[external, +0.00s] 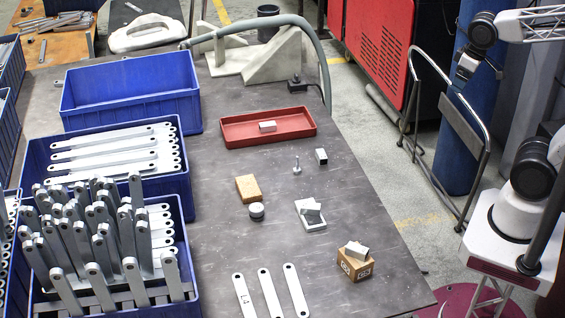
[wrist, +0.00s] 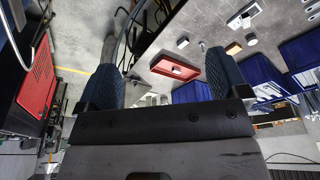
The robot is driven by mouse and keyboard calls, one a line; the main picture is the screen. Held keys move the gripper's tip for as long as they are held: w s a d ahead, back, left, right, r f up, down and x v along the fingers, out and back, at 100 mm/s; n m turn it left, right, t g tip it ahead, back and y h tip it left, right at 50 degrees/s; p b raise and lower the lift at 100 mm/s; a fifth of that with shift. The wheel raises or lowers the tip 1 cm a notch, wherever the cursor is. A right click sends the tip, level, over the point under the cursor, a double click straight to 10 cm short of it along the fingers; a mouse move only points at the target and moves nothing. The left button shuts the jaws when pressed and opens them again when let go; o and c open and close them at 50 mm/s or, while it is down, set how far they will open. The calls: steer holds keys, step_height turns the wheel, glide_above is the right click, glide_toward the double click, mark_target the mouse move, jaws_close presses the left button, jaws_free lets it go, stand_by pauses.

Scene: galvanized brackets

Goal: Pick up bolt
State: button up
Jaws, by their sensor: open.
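The bolt (external: 297,166) is a small grey metal piece standing upright on the dark table, in front of the red tray and left of a small metal block. In the wrist view a small grey piece, apparently the bolt (wrist: 182,43), shows between the fingers in the distance. My gripper (external: 466,66) is raised at the upper right in the external view, beyond the table's right edge and far from the bolt. In the wrist view my gripper (wrist: 158,55) has its two dark blue fingers wide apart, with nothing between them.
A red tray (external: 237,141) holds a small block. A small metal block (external: 321,156), wooden block (external: 249,188), round puck (external: 256,211), white plate (external: 317,225) and wooden cube (external: 355,266) stand around. A metal rail (external: 487,140) stands beyond the table.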

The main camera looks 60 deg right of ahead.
steer(key=c, duration=0.9)
steer(key=n+g+y, duration=0.2)
steer(key=n+g, duration=0.1)
steer(key=n, duration=1.5)
glide_above(297, 164)
steer(key=d, duration=0.2)
step_height(297, 164, down, 32)
steer(key=shift+w+a, duration=0.15)
